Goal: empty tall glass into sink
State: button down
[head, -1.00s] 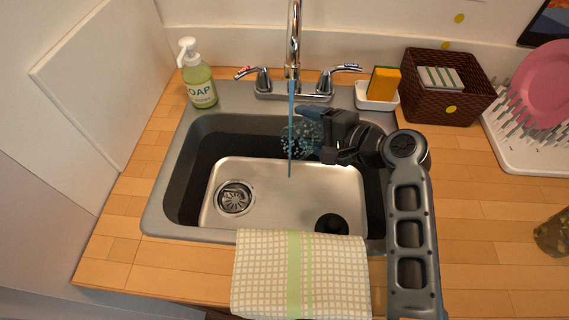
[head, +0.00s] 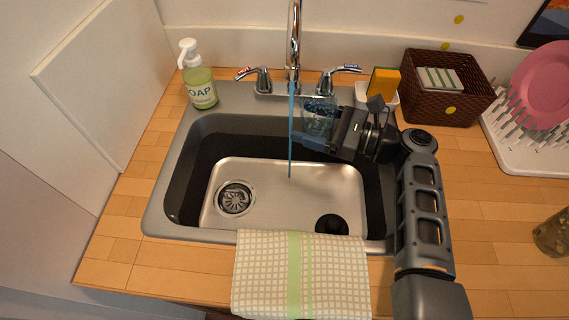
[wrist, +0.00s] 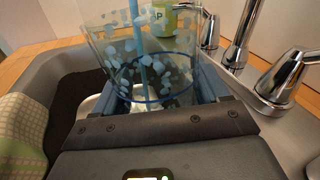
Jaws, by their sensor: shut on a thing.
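The tall glass (head: 319,112) is clear with pale blue spots. It stands roughly upright in the head view, above the back right rim of the sink (head: 160,190). My gripper (head: 312,127) is shut around its side; the far finger is partly hidden. In the wrist view the glass (wrist: 125,60) sits between my fingers (wrist: 150,98). I see no clear liquid level in it. A thin blue water stream (head: 290,135) runs from the faucet (head: 294,45), just left of the glass in the head view. In the wrist view the stream overlaps the glass.
A soap bottle (head: 201,88) stands at the sink's back left. A sponge (head: 384,81) in a white holder and a wicker basket (head: 480,90) are at the back right. A checked towel (head: 265,275) hangs over the front edge. The basin's middle is clear.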

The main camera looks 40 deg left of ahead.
aim_at(308, 103)
jog(key=shift+w+r+m+y, duration=0.3)
jog(key=shift+w+r+m, duration=0.15)
jog(key=shift+m, duration=0.35)
jog(key=shift+r, duration=1.95)
jog(key=shift+s, duration=0.1)
